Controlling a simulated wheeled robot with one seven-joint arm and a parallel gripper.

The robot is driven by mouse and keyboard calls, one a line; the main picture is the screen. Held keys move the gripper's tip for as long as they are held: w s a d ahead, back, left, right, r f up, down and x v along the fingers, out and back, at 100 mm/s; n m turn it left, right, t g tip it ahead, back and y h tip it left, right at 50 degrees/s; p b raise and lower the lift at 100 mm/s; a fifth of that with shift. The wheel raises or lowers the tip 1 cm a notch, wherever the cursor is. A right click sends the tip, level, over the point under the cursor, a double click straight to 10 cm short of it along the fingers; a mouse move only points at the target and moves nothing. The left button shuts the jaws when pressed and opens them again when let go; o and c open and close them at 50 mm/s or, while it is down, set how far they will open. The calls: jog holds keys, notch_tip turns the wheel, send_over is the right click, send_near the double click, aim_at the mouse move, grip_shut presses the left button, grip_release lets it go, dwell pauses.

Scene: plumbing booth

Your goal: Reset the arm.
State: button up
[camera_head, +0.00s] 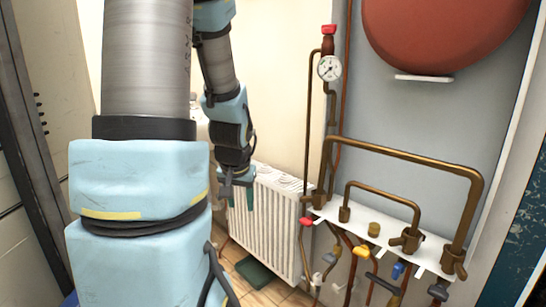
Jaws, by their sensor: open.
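My arm fills the left and middle of the head view, with its large light-blue joint close to the camera. My gripper (238,198) hangs at the far end of the arm, pointing down. It is small in the picture and appears empty. It shows in front of the left part of the white radiator (270,225); how far apart they are is hard to tell.
Brass pipes (400,153) with several coloured valve handles stand on a white bracket (335,213) at the right. A pressure gauge (329,68) and a red tank (445,35) are above. A dark green object (257,273) lies on the tiled floor (283,290).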

jog(key=s+d+r+n+g, duration=0.1)
jog(key=s+d+g, duration=0.15)
jog(key=s, duration=0.85)
notch_tip(320, 180, up, 18)
jog(key=a+p, duration=0.1)
jog(key=p, duration=1.8)
jog(key=shift+w, duration=0.4)
